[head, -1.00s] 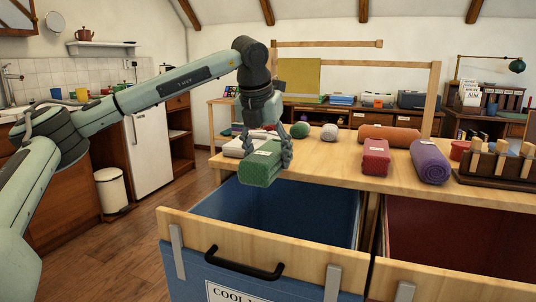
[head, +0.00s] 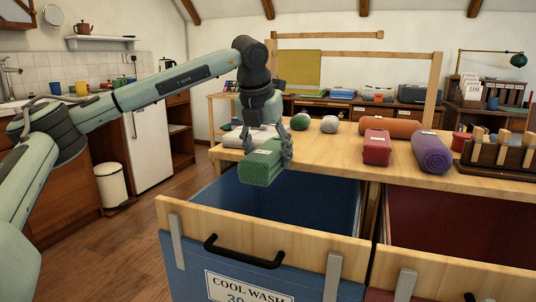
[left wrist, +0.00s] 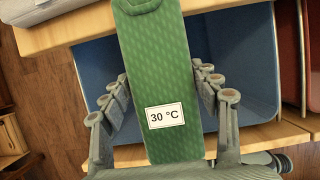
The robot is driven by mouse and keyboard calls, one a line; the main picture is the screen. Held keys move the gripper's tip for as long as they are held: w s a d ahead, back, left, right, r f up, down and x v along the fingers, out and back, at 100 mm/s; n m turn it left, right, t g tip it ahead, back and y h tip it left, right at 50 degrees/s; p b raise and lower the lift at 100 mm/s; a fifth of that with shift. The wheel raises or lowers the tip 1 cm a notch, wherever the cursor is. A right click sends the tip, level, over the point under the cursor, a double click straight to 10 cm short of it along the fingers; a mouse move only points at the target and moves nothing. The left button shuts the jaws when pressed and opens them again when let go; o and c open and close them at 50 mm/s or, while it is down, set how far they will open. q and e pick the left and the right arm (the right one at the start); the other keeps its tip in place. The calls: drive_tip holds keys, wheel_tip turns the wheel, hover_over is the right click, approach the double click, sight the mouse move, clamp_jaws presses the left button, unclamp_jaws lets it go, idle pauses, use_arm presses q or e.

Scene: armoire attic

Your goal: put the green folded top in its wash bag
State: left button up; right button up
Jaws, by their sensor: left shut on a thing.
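My left gripper (head: 266,140) is shut on the green folded top (head: 261,165), which hangs over the back of the open blue bag. In the left wrist view the green top (left wrist: 157,75) lies between the two fingers and carries a label reading 30 °C. The blue wash bag (head: 215,262) hangs in a wooden-fronted drawer and is labelled COOL WASH with 30 below it. Its blue inside (left wrist: 245,60) shows below the top in the left wrist view. A red-lined bag (head: 460,235) stands open to its right. My right gripper is not in view.
The wooden table (head: 345,160) behind the bags holds a red folded item (head: 376,148), a purple roll (head: 431,153), an orange roll (head: 390,128), green (head: 299,121) and grey (head: 329,124) balls, and a brown rack (head: 497,155). The blue bag's black handle (head: 243,252) sticks out in front.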

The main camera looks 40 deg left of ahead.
use_arm(q)
drive_tip(key=o, duration=1.4)
drive_tip(key=shift+c, duration=0.2)
drive_tip(key=v, duration=1.2)
drive_tip(key=shift+s, duration=0.1)
